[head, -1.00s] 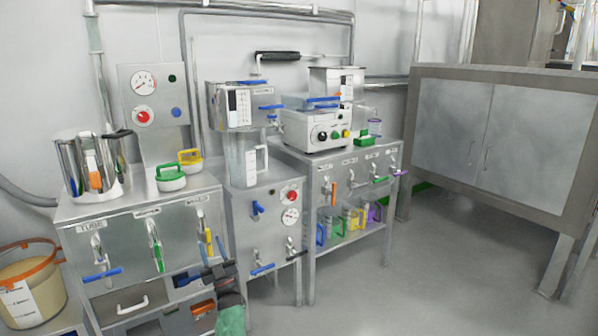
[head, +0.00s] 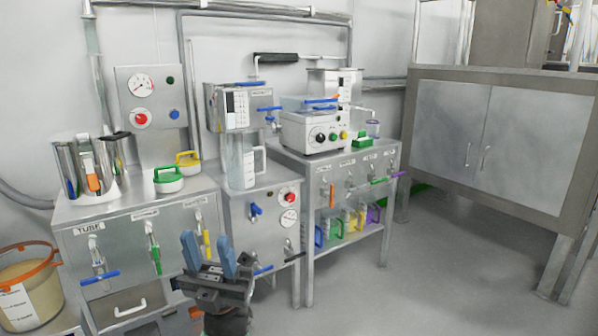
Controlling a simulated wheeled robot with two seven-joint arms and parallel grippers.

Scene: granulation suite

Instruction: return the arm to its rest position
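My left gripper (head: 208,254) is at the bottom of the head view, left of centre. Its two blue-grey fingers point up and stand apart with nothing between them. It shows in front of the left steel cabinet and hides part of its front and the lower part of the middle cabinet. I cannot tell how far it is from them. My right gripper is not in view.
The left cabinet (head: 125,215) carries a steel vessel and green and yellow lidded items. A middle cabinet (head: 235,205) holds a clear jug (head: 241,165). An orange-rimmed bucket (head: 30,295) stands bottom left. The grey floor (head: 430,270) at right is clear.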

